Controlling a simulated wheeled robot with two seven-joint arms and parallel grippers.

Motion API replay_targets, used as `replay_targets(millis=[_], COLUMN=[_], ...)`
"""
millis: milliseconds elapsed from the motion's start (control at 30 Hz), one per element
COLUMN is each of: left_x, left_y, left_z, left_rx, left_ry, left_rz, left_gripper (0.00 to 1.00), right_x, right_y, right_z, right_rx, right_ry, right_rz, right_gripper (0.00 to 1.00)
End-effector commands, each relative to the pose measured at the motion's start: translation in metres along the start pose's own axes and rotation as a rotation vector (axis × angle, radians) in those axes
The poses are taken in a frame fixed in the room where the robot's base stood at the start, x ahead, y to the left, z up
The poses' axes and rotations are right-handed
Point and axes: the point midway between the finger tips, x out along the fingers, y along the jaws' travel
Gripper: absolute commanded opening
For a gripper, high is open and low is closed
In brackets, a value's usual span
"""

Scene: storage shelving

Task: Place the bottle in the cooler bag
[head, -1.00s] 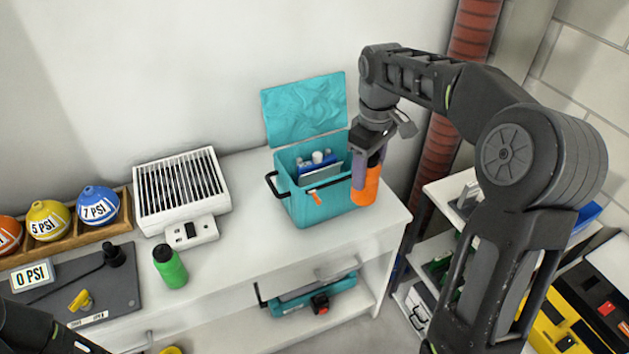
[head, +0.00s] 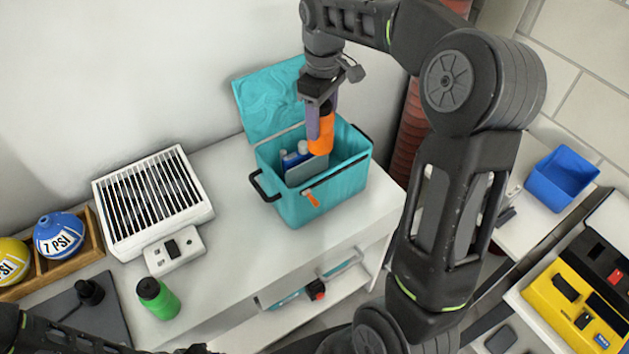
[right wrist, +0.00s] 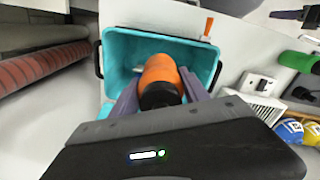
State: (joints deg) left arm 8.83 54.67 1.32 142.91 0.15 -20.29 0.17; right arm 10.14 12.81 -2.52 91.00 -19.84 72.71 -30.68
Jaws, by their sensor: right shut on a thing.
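The teal cooler bag (head: 335,192) stands on the white counter with its lid open at the back; it also shows in the right wrist view (right wrist: 113,69). Bottles and a grey flat piece are inside it. My right gripper (head: 320,125) is shut on an orange bottle (head: 323,137) with a black cap. It holds the bottle upright over the bag's opening. In the right wrist view the orange bottle (right wrist: 161,74) lies between the fingers with the bag's interior behind it. A green bottle (head: 158,299) stands on the counter at the left. My left gripper is not clearly visible.
A white grilled heater (head: 152,200) stands left of the bag. Pressure balls, one blue (head: 59,236), sit in a wooden tray. A blue bin (head: 561,178) and a yellow case (head: 580,300) are at the right. The counter before the bag is clear.

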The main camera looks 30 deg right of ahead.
Motion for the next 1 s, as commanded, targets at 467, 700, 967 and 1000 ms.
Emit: replay_targets(millis=[467, 700, 967, 1000], left_x=[-0.014, -0.017, -0.017, -0.017], left_y=[0.004, 0.005, 0.005, 0.005], left_z=[0.001, 0.002, 0.002, 0.002], left_rx=[-0.003, -0.004, -0.004, -0.004], left_ry=[-0.003, -0.005, -0.005, -0.005], left_rz=[-0.004, -0.006, -0.006, -0.006], left_gripper=[0.36, 0.36, 0.36, 0.36], right_x=[0.103, 0.137, 0.139, 0.139], right_y=[-0.001, 0.0, 0.001, 0.001], right_z=[0.002, 0.0, 0.0, 0.0], right_rx=[-0.001, 0.001, 0.001, 0.001], right_ry=[-0.005, 0.0, 0.001, 0.0], right_rz=[-0.004, 0.0, 0.001, 0.001], right_gripper=[0.0, 0.0, 0.0, 0.0])
